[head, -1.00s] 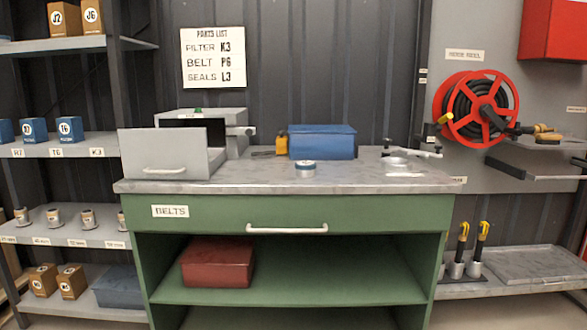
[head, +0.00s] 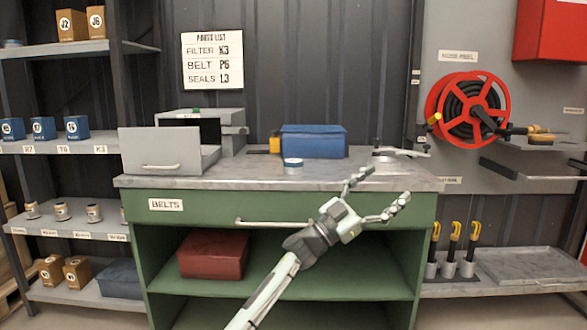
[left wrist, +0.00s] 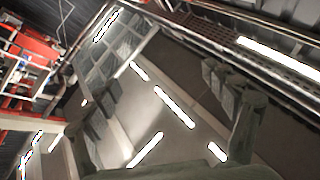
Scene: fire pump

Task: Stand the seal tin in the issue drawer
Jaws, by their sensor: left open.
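A small round tin (head: 293,166) with a blue band, apparently the seal tin, lies flat on the grey worktop, in front of a blue box. Its marking is too small to read. The grey issue drawer (head: 170,152) stands pulled out of its housing at the worktop's left end; its front hides its inside. My left gripper (head: 382,192) is open and empty, in front of the worktop's front edge, to the right of and nearer than the tin. In the left wrist view its spread fingers (left wrist: 165,105) show nothing between them. My right gripper is not in view.
The blue box (head: 313,142) and a yellow item (head: 274,143) stand behind the tin. A metal fixture (head: 395,154) sits at the worktop's right. The worktop between drawer and tin is clear. A green bench drawer (head: 200,207) labelled BELTS is below. A parts list (head: 212,60) reads SEALS L3.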

